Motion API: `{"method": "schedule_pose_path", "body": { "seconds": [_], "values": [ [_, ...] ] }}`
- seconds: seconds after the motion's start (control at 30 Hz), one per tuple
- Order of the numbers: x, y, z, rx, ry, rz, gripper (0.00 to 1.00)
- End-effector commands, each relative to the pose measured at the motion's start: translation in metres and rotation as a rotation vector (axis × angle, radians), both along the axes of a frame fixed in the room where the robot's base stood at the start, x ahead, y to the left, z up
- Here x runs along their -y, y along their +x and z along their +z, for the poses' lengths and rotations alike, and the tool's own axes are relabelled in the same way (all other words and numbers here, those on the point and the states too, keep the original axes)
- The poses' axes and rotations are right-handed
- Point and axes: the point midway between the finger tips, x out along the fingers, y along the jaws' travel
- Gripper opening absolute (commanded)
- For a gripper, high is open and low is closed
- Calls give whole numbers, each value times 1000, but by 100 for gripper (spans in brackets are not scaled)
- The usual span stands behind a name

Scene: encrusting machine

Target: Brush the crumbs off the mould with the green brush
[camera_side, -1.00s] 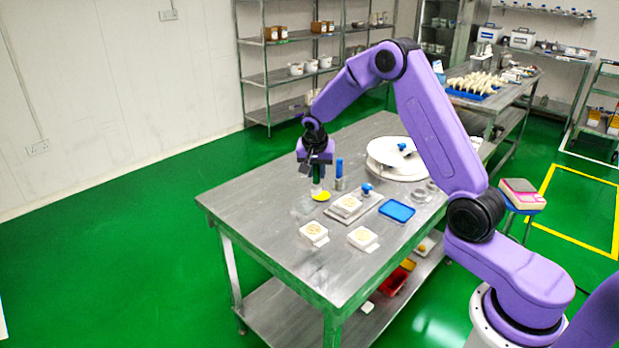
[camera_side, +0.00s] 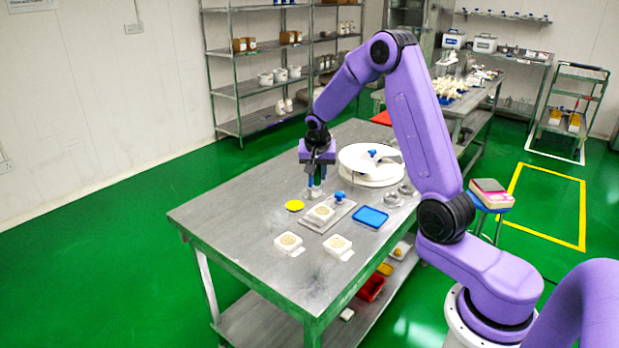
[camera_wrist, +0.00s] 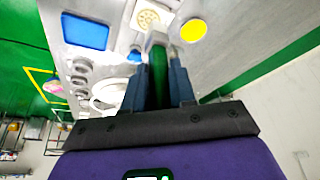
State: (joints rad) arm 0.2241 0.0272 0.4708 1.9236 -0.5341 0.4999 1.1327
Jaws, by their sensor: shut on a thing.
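My gripper (camera_side: 313,172) is shut on the green brush (camera_wrist: 158,70), which points down with its pale bristle end (camera_wrist: 156,40) free. In the side view the gripper is above the table, behind and a little left of a white mould with a round patterned face (camera_side: 320,212). This mould sits on a grey metal tray (camera_side: 340,215) and also shows in the wrist view (camera_wrist: 148,18), beyond the brush tip. The bristles look apart from the mould. Two similar white moulds stand nearer the table's front, one at left (camera_side: 289,243) and one at right (camera_side: 337,245). Crumbs are too small to tell.
A yellow disc (camera_side: 294,205) lies left of the mould. A blue tray (camera_side: 370,217) lies to the right, and a white round turntable (camera_side: 368,178) stands behind. The table's left end is clear.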

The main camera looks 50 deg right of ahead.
Motion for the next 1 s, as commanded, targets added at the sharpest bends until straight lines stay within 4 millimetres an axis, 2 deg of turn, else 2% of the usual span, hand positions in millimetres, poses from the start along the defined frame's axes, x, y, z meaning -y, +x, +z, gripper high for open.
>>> {"method": "schedule_pose_path", "body": {
  "seconds": [0.1, 0.27, 1.0],
  "values": [
    [8, 2, -3, 0, -1, 1, 0],
    [8, 2, -12, -1, -1, 1, 0],
    [9, 1, -80, -2, -1, 0, 0]
  ]
}}
